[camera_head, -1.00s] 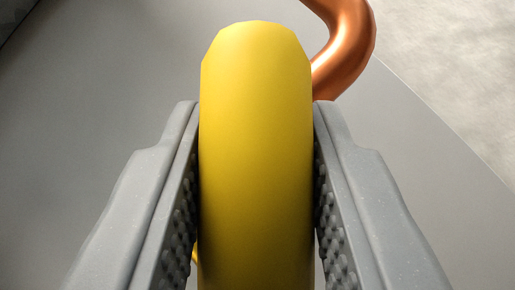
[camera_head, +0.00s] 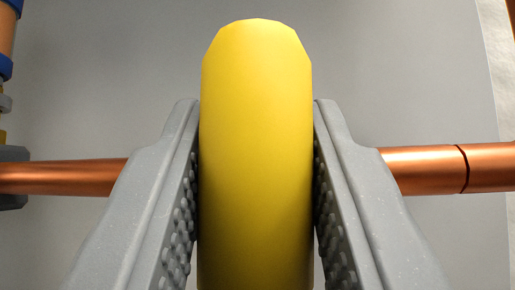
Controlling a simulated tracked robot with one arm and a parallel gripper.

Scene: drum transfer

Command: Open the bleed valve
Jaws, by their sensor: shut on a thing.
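A large yellow rounded part (camera_head: 256,150), which looks like the valve's handle, fills the middle of the view and points up in the picture. My gripper (camera_head: 256,112) is shut on it, with one grey ribbed finger against each side. The lower end of the yellow part runs out of the picture, so the valve body is hidden. A copper pipe (camera_head: 425,169) runs level behind the gripper and shows on both sides of it.
A grey panel (camera_head: 400,70) lies behind the pipe. At the left edge stand a grey fitting (camera_head: 12,178) and a copper pipe with blue bands (camera_head: 8,12). Another copper pipe touches the upper right corner. A pale surface shows at the right edge.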

